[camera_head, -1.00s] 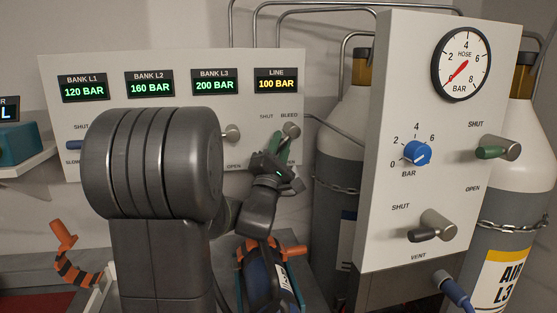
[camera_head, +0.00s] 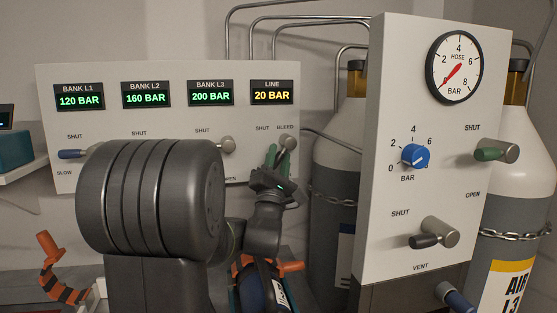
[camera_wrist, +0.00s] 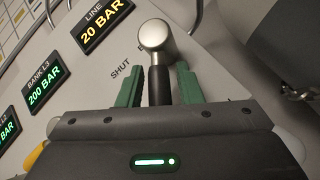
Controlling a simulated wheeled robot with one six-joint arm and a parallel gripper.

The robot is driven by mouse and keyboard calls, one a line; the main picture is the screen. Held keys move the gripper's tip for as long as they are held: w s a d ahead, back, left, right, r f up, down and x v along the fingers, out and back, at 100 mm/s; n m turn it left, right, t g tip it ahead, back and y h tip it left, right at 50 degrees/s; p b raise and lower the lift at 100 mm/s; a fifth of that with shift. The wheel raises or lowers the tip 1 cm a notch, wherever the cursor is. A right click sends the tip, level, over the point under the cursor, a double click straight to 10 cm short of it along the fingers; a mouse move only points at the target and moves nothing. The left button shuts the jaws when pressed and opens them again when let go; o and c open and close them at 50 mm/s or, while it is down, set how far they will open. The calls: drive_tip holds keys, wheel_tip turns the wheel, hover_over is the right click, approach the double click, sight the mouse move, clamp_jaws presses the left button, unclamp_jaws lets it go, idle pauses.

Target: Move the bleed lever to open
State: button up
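The bleed lever (camera_head: 288,142) is on the wall panel (camera_head: 52,105), under the LINE display (camera_head: 272,93), which reads 20 BAR. In the wrist view its silver knob (camera_wrist: 153,37) and black handle (camera_wrist: 160,86) are plain. The handle points away from the knob toward my gripper's palm; in the head view it runs downward, partly hidden by the fingers. My gripper (camera_head: 277,160) has its green fingers on either side of the handle, also in the wrist view (camera_wrist: 160,76). Narrow gaps show between handle and fingers, so it looks open around the handle. The lever's OPEN label is hidden.
The BANK L3 lever (camera_head: 227,145) is left of my gripper. A second panel (camera_head: 390,235) stands at right with a hose gauge (camera_head: 459,67), blue knob (camera_head: 415,157), green-handled lever (camera_head: 492,153) and vent lever (camera_head: 437,235). Gas cylinders (camera_head: 338,145) stand behind.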

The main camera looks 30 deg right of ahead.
drive_tip(key=shift+o, duration=0.9)
drive_tip(key=shift+r, duration=0.1)
